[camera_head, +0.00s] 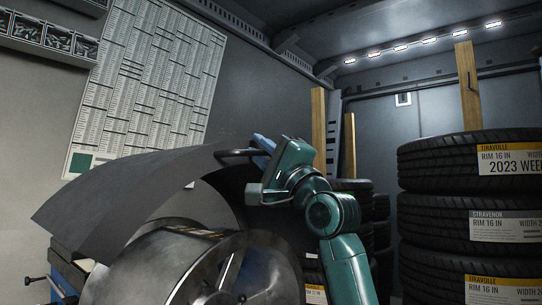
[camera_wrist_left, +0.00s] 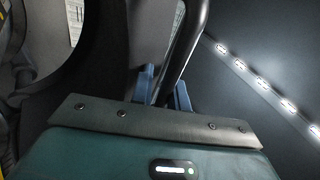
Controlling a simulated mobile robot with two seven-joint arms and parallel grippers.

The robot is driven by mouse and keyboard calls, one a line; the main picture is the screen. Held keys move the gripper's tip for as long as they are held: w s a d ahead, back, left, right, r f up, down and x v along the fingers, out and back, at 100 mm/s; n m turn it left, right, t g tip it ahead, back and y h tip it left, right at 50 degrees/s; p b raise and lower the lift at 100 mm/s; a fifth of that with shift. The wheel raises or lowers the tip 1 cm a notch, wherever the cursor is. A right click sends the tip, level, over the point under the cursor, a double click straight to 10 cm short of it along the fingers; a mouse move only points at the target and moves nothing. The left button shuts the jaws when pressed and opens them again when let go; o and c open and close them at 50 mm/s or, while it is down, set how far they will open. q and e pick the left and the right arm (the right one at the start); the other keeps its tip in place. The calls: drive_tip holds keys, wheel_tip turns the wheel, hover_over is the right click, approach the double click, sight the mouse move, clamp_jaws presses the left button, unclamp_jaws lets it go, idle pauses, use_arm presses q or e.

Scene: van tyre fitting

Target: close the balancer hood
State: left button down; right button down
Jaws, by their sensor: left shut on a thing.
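The balancer hood (camera_head: 135,195) is a dark grey curved sheet arching over a metal wheel rim (camera_head: 165,262) in the head view. Its dark bar handle (camera_head: 234,153) is at the hood's upper right edge. My left gripper (camera_head: 262,144), with blue fingers on a green arm, is shut on this handle. In the left wrist view the handle (camera_wrist_left: 186,50) runs up from between the two blue fingers of the left gripper (camera_wrist_left: 164,90). The hood is raised and tilted above the rim, not down over it. My right gripper is in neither view.
Stacked tyres (camera_head: 455,205) with labels stand at the right, and another stack (camera_head: 358,187) stands behind my left arm. A printed chart (camera_head: 145,80) hangs on the wall behind the hood. Wooden posts (camera_head: 319,125) rise at the back.

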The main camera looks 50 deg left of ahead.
use_arm(q)
drive_tip(key=shift+s+d+f+n+g+b, duration=0.1)
drive_tip(key=shift+s+f+n+g+b, duration=0.25)
drive_tip(key=shift+s+f+b, duration=0.2)
drive_tip(key=shift+s+d+f+n+g+b, duration=0.15)
drive_tip(key=shift+s+f+n+g+b, duration=0.2)
drive_tip(key=shift+f, duration=0.35)
drive_tip(key=shift+s+d+f+n+g+b, duration=0.1)
drive_tip(key=shift+s+f+n+g+b, duration=0.1)
drive_tip(key=shift+s+f+n+b, duration=0.3)
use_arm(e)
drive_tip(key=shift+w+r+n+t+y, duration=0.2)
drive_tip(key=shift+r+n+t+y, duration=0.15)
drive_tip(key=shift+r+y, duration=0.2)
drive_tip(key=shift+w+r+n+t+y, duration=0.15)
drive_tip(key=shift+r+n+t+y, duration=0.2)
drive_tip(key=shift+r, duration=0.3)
use_arm(q)
drive_tip(key=shift+f, duration=0.1)
drive_tip(key=c, duration=1.5)
unclamp_jaws()
drive_tip(key=shift+w+m, duration=0.1)
drive_tip(key=shift+m, duration=0.2)
drive_tip(key=v, duration=1.3)
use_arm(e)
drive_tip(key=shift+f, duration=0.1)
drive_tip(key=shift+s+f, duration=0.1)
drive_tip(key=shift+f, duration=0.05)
